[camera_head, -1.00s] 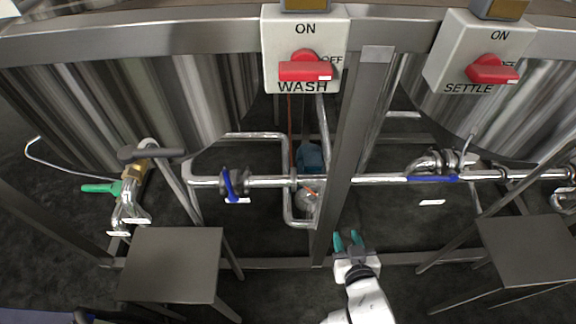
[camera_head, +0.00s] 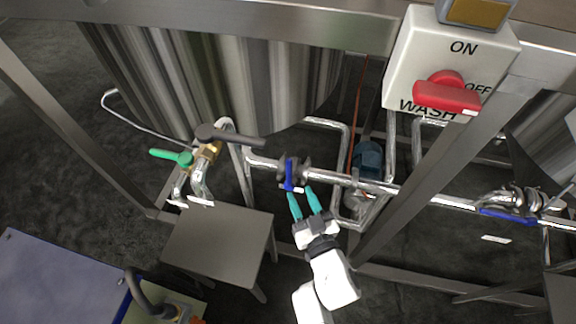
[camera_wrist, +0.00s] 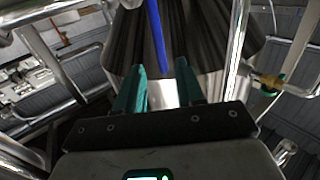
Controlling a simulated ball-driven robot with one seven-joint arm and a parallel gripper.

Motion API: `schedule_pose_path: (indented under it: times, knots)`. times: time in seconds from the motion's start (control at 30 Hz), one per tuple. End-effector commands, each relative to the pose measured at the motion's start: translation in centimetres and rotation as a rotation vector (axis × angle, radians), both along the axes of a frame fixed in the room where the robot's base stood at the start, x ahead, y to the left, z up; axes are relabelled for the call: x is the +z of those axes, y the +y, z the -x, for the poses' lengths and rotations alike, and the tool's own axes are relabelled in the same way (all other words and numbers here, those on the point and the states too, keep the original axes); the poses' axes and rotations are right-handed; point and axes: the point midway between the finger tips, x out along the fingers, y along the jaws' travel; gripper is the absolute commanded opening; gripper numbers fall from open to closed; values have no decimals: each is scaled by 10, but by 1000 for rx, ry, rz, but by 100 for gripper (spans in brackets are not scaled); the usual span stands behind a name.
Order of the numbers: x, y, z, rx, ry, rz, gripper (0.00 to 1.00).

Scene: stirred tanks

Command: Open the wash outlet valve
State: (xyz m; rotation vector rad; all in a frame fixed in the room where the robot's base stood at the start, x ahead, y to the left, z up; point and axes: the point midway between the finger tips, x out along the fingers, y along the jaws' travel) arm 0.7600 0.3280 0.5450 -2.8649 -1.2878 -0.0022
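A valve with a blue lever (camera_head: 289,174) sits on the horizontal pipe below the left tank. The lever stands crosswise to the pipe. A white tag shows at its lower end. I take this as the wash outlet valve; its label is too small to read. My gripper (camera_head: 302,192) is open, its teal fingertips just below and to the right of the lever. In the wrist view, the blue lever (camera_wrist: 157,38) shows ahead, between the lines of my two open fingers (camera_wrist: 160,85). Nothing is held, and I cannot tell whether a finger touches the lever.
The WASH switch box (camera_head: 450,65) with a red knob hangs upper right. Another blue lever (camera_head: 508,216) lies along the pipe at right. A green-handled valve (camera_head: 172,157) and a grey stool (camera_head: 218,243) stand left. A slanted frame post (camera_head: 430,185) rises right of my arm.

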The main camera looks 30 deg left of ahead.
Motion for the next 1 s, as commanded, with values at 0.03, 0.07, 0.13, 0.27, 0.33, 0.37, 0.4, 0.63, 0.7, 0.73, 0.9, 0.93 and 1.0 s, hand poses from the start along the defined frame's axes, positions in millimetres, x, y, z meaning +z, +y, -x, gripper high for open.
schedule_pose_path:
  times: [0.03, 0.07, 0.13, 0.27, 0.33, 0.37, 0.4, 0.63, 0.7, 0.73, 0.9, 0.93, 1.0]
  knots:
    - [-3, 7, -6, 2, -3, -2, 38]
    - [-3, 11, -9, 2, -3, -2, 38]
    - [-4, 21, -19, 1, -3, -2, 38]
    - [-4, 39, -34, 1, -3, -1, 38]
    - [-4, 48, -42, 1, -2, -1, 38]
    - [-3, 51, -45, 1, -1, -1, 38]
    - [-3, 55, -49, 0, -1, -1, 38]
    - [-1, 68, -60, -1, 0, 1, 38]
    - [-1, 69, -61, -1, 1, 1, 38]
    - [0, 69, -62, -1, 1, 1, 38]
    - [0, 69, -62, -2, 1, 1, 38]
    - [0, 69, -62, -2, 1, 1, 38]
    - [0, 69, -62, -2, 1, 1, 32]
